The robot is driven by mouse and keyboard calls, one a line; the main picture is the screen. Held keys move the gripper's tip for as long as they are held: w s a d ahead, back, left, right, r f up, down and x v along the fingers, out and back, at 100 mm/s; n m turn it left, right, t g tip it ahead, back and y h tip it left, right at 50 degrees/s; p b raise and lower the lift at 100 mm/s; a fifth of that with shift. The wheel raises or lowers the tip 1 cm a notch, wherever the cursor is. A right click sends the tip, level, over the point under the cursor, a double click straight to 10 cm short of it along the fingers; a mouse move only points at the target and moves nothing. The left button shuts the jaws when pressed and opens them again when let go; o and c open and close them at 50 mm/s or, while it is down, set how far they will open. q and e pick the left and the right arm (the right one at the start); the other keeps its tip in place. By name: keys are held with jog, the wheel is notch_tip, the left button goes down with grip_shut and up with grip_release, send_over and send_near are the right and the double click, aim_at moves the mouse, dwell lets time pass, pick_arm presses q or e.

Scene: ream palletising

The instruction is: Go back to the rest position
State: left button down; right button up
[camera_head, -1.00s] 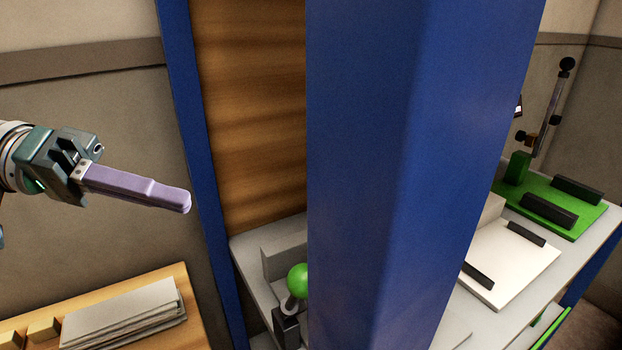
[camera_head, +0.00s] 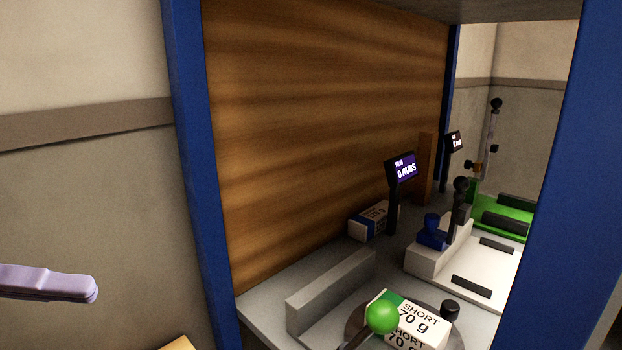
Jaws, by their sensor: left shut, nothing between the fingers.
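My left gripper (camera_head: 88,290) shows at the left edge of the head view. Only its pale purple fingers are in the picture, pressed together, pointing right, with nothing between them. It hangs in front of the grey wall, apart from the blue-framed station. The rest of the left arm is outside the picture. My right gripper is not in view.
A blue post (camera_head: 195,180) stands right of my left gripper, and another blue post (camera_head: 565,200) is at the right. Between them, a grey worktop (camera_head: 262,312) holds a labelled ream (camera_head: 413,318), a green ball knob (camera_head: 382,317), a small display (camera_head: 403,168) and a green board (camera_head: 490,212).

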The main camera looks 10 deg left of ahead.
pick_arm(q)
jog(key=w+d+f+t+y, duration=0.15)
jog(key=w+d+t, duration=0.35)
jog(key=d, duration=0.5)
jog(key=s+a+f+m+y, duration=0.2)
jog(key=a+f+y, duration=0.1)
jog(key=a+y, duration=0.3)
jog(key=s+a+f+m+y, duration=0.1)
jog(key=s+a+f+y, duration=0.2)
jog(key=a+y, duration=0.35)
jog(key=s+a+r+m+g+y, duration=0.1)
jog(key=s+a+m+g+y, duration=0.5)
jog(key=s, duration=0.6)
jog(key=s+d+f+n+h, duration=0.2)
jog(key=d+n+h, duration=0.15)
jog(key=d, duration=0.45)
jog(key=s+d+f+n+h, duration=0.1)
jog(key=d+f+n+h, duration=0.2)
jog(key=d+n, duration=0.35)
notch_tip(320, 180, up, 38)
jog(key=d+m+p, duration=0.1)
jog(key=p, duration=3.6)
jog(key=shift+f+m+g, duration=0.2)
jog(key=shift+m+g, duration=0.1)
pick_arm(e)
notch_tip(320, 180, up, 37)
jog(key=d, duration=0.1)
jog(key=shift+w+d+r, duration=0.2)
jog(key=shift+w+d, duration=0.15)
